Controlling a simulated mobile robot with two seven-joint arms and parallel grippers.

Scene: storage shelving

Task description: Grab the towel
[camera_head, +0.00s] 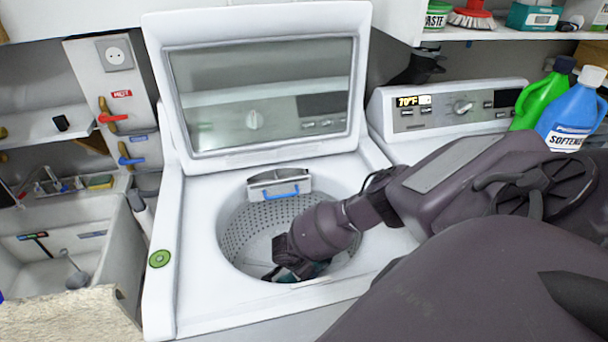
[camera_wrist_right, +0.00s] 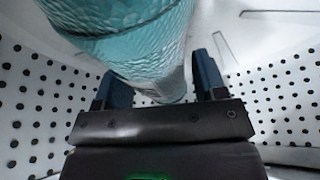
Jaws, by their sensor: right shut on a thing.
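The teal towel (camera_wrist_right: 130,40) fills the upper left of the right wrist view, and its lower end lies between the fingers of my right gripper (camera_wrist_right: 155,70). The gripper is shut on it. In the head view my right gripper (camera_head: 290,271) is down inside the tub of the open washing machine (camera_head: 190,270). Only a small teal patch of the towel (camera_head: 319,269) shows there beside the gripper; the rest is hidden by my arm. My left gripper is not in view.
The washer's lid (camera_head: 262,100) stands open behind the tub. The round tub rim surrounds my right wrist. A second machine (camera_head: 450,105) stands to the right, with green (camera_head: 541,100) and blue (camera_head: 572,112) bottles. A sink (camera_head: 85,245) is at the left.

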